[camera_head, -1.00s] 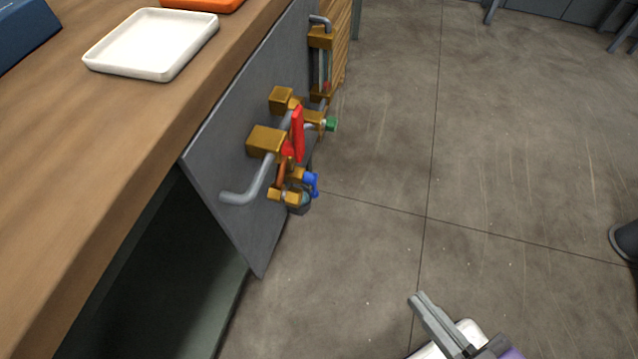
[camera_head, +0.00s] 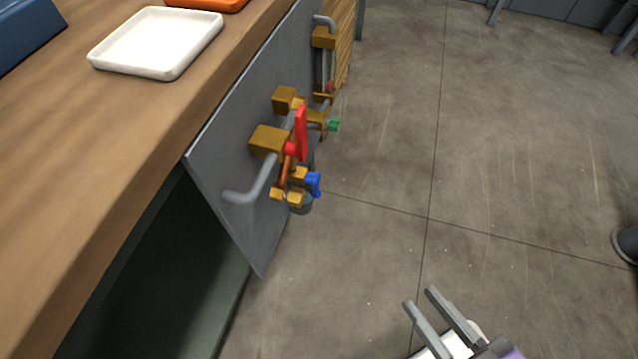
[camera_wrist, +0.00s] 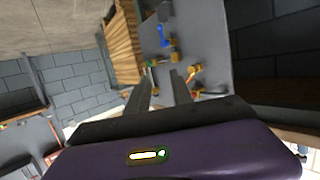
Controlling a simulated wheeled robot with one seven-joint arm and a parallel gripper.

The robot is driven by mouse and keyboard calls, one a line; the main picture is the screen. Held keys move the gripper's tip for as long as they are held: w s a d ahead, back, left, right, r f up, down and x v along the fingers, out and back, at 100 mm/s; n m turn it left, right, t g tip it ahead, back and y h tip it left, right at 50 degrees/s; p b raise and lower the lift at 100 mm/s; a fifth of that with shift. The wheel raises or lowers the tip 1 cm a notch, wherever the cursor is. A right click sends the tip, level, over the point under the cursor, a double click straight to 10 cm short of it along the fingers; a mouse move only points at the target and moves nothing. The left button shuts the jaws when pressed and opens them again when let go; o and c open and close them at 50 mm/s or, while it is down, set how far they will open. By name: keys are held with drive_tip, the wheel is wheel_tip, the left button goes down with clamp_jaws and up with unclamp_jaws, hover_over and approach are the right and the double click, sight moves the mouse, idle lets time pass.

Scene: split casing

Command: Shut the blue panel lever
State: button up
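The blue panel lever (camera_head: 314,184) is a small blue handle low on the grey upright panel (camera_head: 232,165), beside brass fittings. It also shows as a blue shape in the wrist view (camera_wrist: 163,36), beyond my fingertips. My gripper (camera_head: 419,298) is at the bottom of the head view, over the floor, well to the right of and nearer than the lever. Its two fingers are apart with nothing between them; the wrist view (camera_wrist: 162,75) shows the same gap, directed toward the panel. The exact angle of the blue lever is hard to tell.
A red lever (camera_head: 302,132) and a green handle (camera_head: 334,125) sit above the blue one, among grey pipes and brass blocks (camera_head: 269,140). The wooden bench (camera_head: 130,120) carries a white tray (camera_head: 157,45). Open floor (camera_head: 385,160) lies right of the panel.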

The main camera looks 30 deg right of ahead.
drive_tip(key=shift+o, duration=0.4)
drive_tip(key=w+d+r+t+h, duration=0.1)
drive_tip(key=w+d+t+h, duration=0.1)
drive_tip(key=w+d, duration=0.3)
drive_tip(key=w+d+r+m+t+h, duration=0.1)
drive_tip(key=w+d+t+h, duration=0.2)
drive_tip(key=w, duration=1)
drive_tip(key=shift+d+t+h, duration=0.3)
drive_tip(key=shift+d+h, duration=0.3)
drive_tip(key=shift+d, duration=0.3)
drive_tip(key=w+d+n+t+y, duration=0.3)
drive_tip(key=w+n+y, duration=0.45)
drive_tip(key=w, duration=0.25)
drive_tip(key=n+g+y, duration=0.3)
drive_tip(key=g+y, duration=0.8)
drive_tip(key=y, duration=0.1)
approach(318, 187)
drive_tip(key=x, duration=0.3)
drive_tip(key=b+x, duration=0.1)
drive_tip(key=x, duration=0.3)
drive_tip(key=f+b+x, duration=0.1)
drive_tip(key=x, duration=0.1)
drive_tip(key=shift+w+b, duration=0.2)
drive_tip(key=shift+b, duration=0.15)
drive_tip(key=shift+w+a+r, duration=0.2)
drive_tip(key=shift+w+a, duration=0.15)
drive_tip(key=shift+a, duration=0.05)
